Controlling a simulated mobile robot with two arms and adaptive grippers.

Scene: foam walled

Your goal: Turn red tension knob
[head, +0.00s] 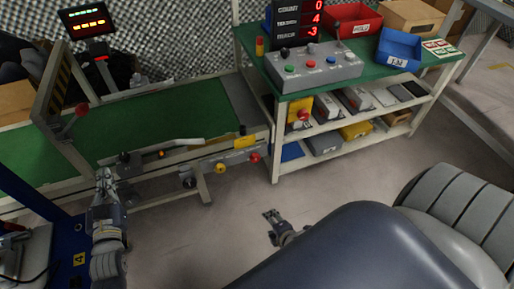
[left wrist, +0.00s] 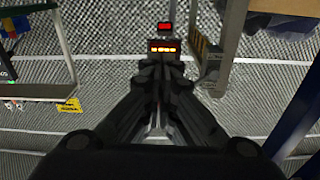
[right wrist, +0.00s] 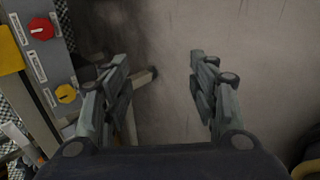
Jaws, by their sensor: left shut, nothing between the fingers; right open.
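A red knob (head: 254,157) sits at the right end of a grey panel on the conveyor's front side. In the right wrist view the red knob (right wrist: 40,29) shows at top left, beside a label too small to read. A yellow knob (head: 220,168) is left of it, also visible in the right wrist view (right wrist: 66,93). My right gripper (head: 270,214) is open and empty, below the panel in the head view and apart from the knobs. My left gripper (head: 104,174) is shut and empty near the conveyor's left front; it also shows in the left wrist view (left wrist: 158,117).
The green conveyor belt (head: 120,126) runs along the left. A red-balled lever (head: 82,109) stands beside its frame. A black knob (head: 189,182) is on the same side. A green-topped bench (head: 300,85) with bins and a button box stands behind right. Grey floor is open before it.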

